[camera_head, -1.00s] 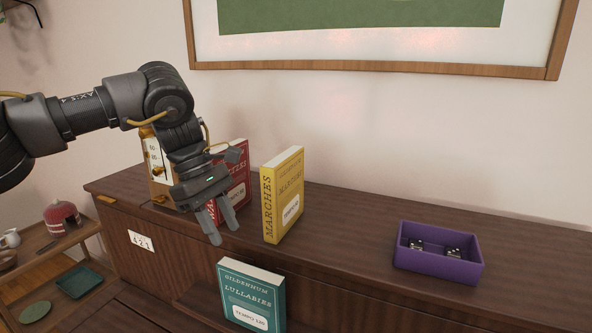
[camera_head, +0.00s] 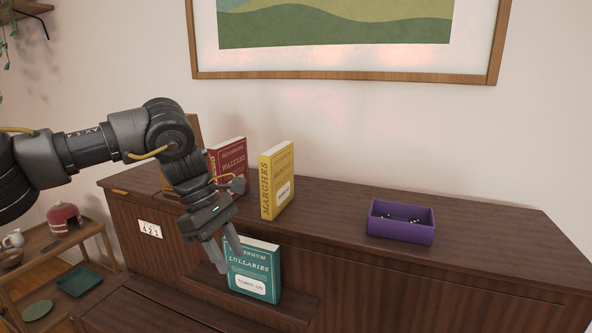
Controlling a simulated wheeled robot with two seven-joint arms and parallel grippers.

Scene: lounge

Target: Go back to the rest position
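My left arm comes in from the left, and its gripper (camera_head: 225,258) hangs in front of the wooden cabinet, fingers pointing down. My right gripper is not in view.
On the cabinet top (camera_head: 335,212) stand a red book (camera_head: 230,160), a yellow book (camera_head: 277,185) and a purple box (camera_head: 402,228) with dice. A side shelf (camera_head: 95,230) at the left holds a red pot (camera_head: 64,216). The cabinet top's right end is clear.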

